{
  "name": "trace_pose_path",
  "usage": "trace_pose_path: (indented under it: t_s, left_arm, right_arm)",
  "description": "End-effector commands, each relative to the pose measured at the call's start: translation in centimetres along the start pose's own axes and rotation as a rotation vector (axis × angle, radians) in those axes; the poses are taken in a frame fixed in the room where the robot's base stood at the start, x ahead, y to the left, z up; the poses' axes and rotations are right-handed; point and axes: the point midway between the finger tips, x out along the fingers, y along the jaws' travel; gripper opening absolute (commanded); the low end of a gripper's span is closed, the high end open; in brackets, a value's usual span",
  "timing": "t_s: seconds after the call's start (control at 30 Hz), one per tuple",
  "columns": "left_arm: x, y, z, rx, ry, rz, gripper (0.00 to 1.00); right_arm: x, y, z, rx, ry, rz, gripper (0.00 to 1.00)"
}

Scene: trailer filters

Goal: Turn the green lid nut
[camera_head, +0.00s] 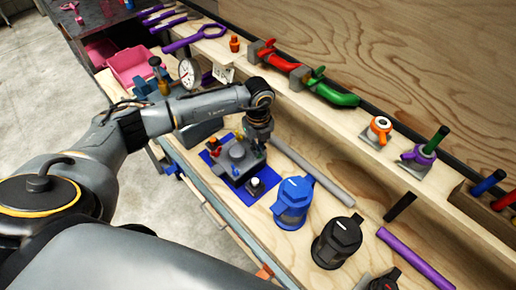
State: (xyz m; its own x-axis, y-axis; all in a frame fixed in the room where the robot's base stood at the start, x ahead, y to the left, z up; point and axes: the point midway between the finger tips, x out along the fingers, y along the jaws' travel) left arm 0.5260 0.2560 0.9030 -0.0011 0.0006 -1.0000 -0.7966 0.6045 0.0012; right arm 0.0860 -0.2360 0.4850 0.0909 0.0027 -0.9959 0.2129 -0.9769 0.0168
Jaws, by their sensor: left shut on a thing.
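A grey filter housing (236,158) with a raised round centre on its lid sits on a blue mat (238,195) on the bench. Small coloured nuts stand at its corners, with a red-orange one (214,144) at its far left. My left gripper (258,138) reaches down from above to the housing's right far corner. Its fingers are shut on the nut there; the fingers mostly hide that nut, so its green colour is hard to make out. My right gripper is not in view.
A grey rod (312,170), a blue canister (292,204) and a black canister (336,243) lie or stand to the right of the mat. Red and green valves (335,96) line the raised shelf behind. A pressure gauge (188,73) stands behind my left arm.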

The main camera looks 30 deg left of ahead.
Motion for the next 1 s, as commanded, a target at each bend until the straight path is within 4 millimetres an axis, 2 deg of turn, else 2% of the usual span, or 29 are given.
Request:
trace_pose_path:
  t_s: [1.0]
  left_arm:
    - [0.3,-0.4,-0.1,0.911,-0.004,-0.002,0.0]
  right_arm:
    - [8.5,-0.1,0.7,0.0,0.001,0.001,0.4]
